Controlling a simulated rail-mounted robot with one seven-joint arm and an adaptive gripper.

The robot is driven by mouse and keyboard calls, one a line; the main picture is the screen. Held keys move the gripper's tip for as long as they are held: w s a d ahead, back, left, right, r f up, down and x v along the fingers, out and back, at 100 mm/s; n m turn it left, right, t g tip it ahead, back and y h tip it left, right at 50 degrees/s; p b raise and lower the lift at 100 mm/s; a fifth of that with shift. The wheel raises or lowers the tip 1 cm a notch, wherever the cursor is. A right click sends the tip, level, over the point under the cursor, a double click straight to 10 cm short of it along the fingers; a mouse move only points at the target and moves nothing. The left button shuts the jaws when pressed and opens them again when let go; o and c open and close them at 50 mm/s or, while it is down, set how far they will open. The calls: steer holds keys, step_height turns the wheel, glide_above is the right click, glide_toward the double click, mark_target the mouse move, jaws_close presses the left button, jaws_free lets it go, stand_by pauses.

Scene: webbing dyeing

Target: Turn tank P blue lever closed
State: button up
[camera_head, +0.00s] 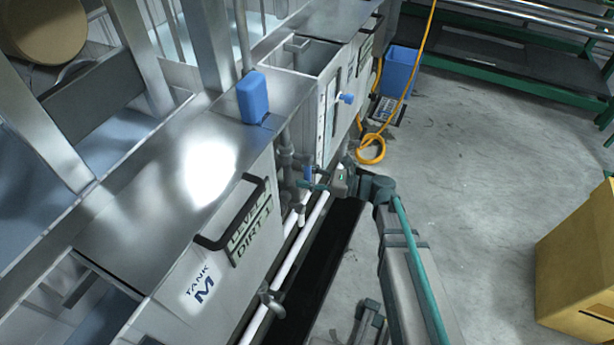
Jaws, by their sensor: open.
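A small blue lever (308,172) sits on the pipework low between the tank marked M (215,285) and the tank behind it. No label reading P is legible, so I cannot tell for certain that this is tank P's lever. My gripper (306,186) is open, with its dark green fingers right by this lever. I cannot tell whether they touch it or lie around it. The lever's lower part and the valve beneath it are partly hidden by the fingers and pipes. A second blue handle (347,98) sticks out from the front of the farther tank (320,125).
White pipes (300,240) run low along the tank fronts beside a dark trough (335,255). A black bar handle (215,243) juts from tank M. A yellow hose (371,148) lies near a blue bin (400,70). The floor right of my arm is clear up to a yellow box (585,255).

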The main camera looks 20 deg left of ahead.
jaws_close()
